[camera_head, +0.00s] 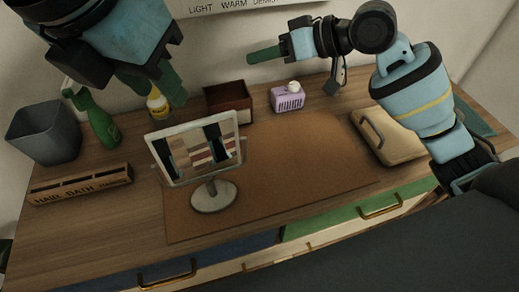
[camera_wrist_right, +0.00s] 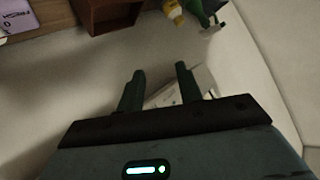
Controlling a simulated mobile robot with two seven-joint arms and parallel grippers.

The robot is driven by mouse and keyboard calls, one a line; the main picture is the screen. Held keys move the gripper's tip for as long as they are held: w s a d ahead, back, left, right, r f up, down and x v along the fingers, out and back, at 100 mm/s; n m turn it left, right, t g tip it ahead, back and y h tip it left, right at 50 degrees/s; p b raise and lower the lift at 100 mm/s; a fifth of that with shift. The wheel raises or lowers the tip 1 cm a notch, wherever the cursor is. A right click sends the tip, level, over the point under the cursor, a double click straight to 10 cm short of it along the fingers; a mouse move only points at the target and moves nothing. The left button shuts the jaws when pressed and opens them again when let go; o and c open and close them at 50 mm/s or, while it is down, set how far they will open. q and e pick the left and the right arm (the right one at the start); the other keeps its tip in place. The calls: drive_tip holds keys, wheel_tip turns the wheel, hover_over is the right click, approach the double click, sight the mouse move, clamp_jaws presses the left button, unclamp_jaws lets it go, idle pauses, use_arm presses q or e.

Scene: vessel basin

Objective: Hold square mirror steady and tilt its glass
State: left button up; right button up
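The square mirror (camera_head: 197,147) stands upright on the brown mat, its framed glass tilted slightly and held on a round pale base (camera_head: 213,196). Its glass shows reflected bands. My left gripper (camera_head: 160,92) hangs above and behind the mirror's top left edge, apart from it, with its green fingers spread. My right gripper (camera_head: 252,58) is in the air behind and to the right of the mirror, pointing left. The right wrist view shows its two fingers (camera_wrist_right: 160,75) apart, with nothing gripped. A pale object behind them there is unclear.
A brown mat (camera_head: 300,170) leaves free room right of the mirror. Around it are a grey bin (camera_head: 42,133), green spray bottle (camera_head: 95,118), yellow bottle (camera_head: 157,104), labelled wooden rack (camera_head: 80,187), dark red box (camera_head: 229,99), purple box (camera_head: 287,100) and tan handled case (camera_head: 393,140).

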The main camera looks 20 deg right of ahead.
wheel_tip(320, 180, up, 2)
drive_tip(key=s+a+n, duration=0.1)
drive_tip(key=s+a, duration=0.1)
drive_tip(key=a, duration=0.1)
drive_tip(key=n+g+y, duration=0.4)
drive_tip(key=n+g, duration=0.3)
drive_tip(key=g, duration=0.1)
approach(223, 168)
wheel_tip(223, 168, up, 5)
drive_tip(key=w, duration=0.2)
wheel_tip(223, 168, down, 8)
drive_tip(key=s+a+n+g+y, duration=0.1)
drive_tip(key=a+n+y, duration=0.1)
drive_tip(key=n+y, duration=0.25)
drive_tip(key=shift+n+h, duration=0.25)
drive_tip(key=shift+h, duration=0.1)
drive_tip(key=shift+s+a+r, duration=0.1)
drive_tip(key=shift+s+a, duration=0.05)
drive_tip(key=shift+a, duration=1.1)
drive_tip(key=shift+s+a, duration=0.15)
drive_tip(key=shift+a, duration=1.1)
drive_tip(key=shift+s+a+r, duration=0.1)
drive_tip(key=shift+s+a, duration=0.05)
drive_tip(key=shift+a, duration=1.15)
drive_tip(key=shift+c, duration=0.2)
clamp_jaws()
